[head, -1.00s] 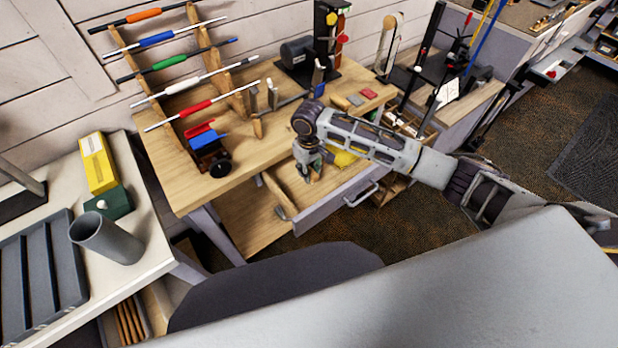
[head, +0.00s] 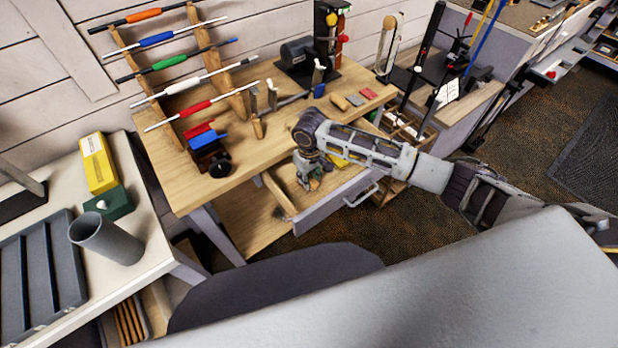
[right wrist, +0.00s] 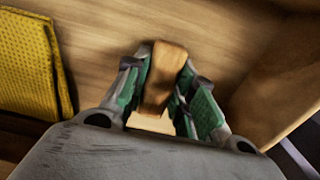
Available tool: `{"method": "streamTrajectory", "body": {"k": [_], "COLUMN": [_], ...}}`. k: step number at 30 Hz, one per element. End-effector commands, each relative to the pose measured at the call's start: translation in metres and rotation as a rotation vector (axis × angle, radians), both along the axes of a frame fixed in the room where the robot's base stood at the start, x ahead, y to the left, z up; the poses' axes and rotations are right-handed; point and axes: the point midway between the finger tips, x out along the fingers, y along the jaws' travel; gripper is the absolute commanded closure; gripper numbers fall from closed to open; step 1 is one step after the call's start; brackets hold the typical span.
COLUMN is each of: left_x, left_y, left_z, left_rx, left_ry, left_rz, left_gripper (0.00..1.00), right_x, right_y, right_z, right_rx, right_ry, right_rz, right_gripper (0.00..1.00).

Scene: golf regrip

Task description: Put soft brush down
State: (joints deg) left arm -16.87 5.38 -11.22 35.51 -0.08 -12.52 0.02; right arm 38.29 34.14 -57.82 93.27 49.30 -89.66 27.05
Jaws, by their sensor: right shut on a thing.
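My right gripper (head: 308,184) points down over the open drawer (head: 330,208) of the wooden workbench. In the right wrist view its green-padded fingers (right wrist: 160,82) are shut on the soft brush (right wrist: 168,62), of which a brown wooden piece shows. The brush lies between the fingers, above or against a light wooden surface; I cannot tell if it touches. Its bristles are hidden. In the head view the brush cannot be made out. My left gripper is not in view.
A yellow cloth (right wrist: 28,65) lies left of the fingers in the right wrist view. A wooden wall (right wrist: 275,90) is close on the right. The benchtop (head: 180,185) above holds a club rack, a small vise (head: 213,158) and several tools.

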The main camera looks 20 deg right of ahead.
Motion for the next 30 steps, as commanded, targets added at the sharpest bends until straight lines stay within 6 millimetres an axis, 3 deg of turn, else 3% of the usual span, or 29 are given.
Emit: {"method": "streamTrajectory", "body": {"k": [9, 10, 15, 30], "left_x": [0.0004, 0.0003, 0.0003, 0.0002], "left_y": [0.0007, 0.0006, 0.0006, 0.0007], "left_z": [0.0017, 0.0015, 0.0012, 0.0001], "left_rx": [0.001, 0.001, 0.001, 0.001], "left_ry": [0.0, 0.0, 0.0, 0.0], "left_rz": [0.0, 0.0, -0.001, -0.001], "left_gripper": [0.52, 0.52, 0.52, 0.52], "right_x": [-0.0002, 0.0, -0.0001, -0.0001], "right_y": [0.0002, 0.0001, 0.0001, -0.0001], "right_z": [-0.0022, -0.0023, -0.0024, 0.0035], "right_rx": [0.0, 0.0, 0.0, 0.0], "right_ry": [0.0, 0.0, 0.0, 0.001], "right_rz": [0.0, 0.0, 0.0, 0.0], "right_gripper": [0.93, 0.72, 0.53, 0.53]}}
